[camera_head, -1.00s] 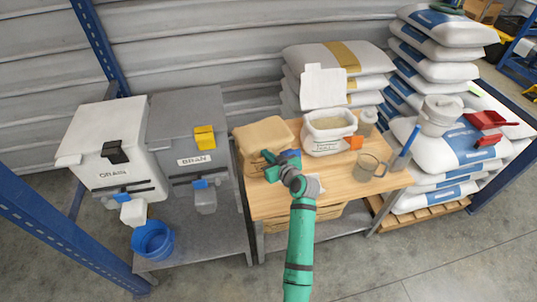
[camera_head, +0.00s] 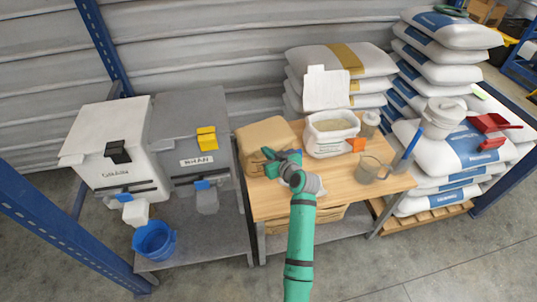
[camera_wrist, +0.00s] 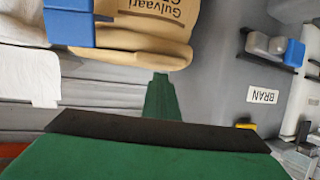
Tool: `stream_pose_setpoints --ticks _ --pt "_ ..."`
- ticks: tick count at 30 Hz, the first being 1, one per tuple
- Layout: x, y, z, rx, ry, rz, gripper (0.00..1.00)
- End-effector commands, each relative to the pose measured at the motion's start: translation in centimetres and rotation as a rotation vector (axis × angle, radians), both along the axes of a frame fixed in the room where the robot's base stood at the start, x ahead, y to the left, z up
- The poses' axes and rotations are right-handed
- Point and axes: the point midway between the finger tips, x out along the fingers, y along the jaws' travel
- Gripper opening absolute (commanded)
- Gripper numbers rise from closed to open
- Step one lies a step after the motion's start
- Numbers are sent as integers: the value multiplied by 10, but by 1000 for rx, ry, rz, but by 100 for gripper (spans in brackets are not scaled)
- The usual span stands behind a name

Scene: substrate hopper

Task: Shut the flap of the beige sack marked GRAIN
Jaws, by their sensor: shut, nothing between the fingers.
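The beige sack (camera_head: 265,133) stands at the left end of the wooden table in the head view. In the wrist view the sack (camera_wrist: 165,40) is upside down and cut off at the top edge, with part of its dark print readable. My gripper (camera_head: 270,164) is shut and empty, in front of the sack's lower front in the head view. Its green finger (camera_wrist: 160,100) points toward the sack in the wrist view. I cannot tell whether it touches. The flap's position is not clear. A blue part (camera_wrist: 70,28) covers some of the sack's side.
A white open-topped container (camera_head: 331,138) with a raised lid stands right of the sack. A clear jug (camera_head: 374,169) is near the table's (camera_head: 345,195) right end. White and grey hoppers (camera_head: 190,135) stand to the left, with a blue bucket (camera_head: 154,241) below.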

Motion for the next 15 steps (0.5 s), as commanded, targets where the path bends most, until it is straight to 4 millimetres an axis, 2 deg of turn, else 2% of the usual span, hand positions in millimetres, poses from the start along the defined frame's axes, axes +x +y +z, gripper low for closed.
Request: stream_pose_setpoints --ticks 4,9,15 --pt "0 -1 32 -2 -8 -1 0" --pt "-36 -18 37 0 -6 -6 0" --pt "-68 -32 46 1 -7 -5 0"
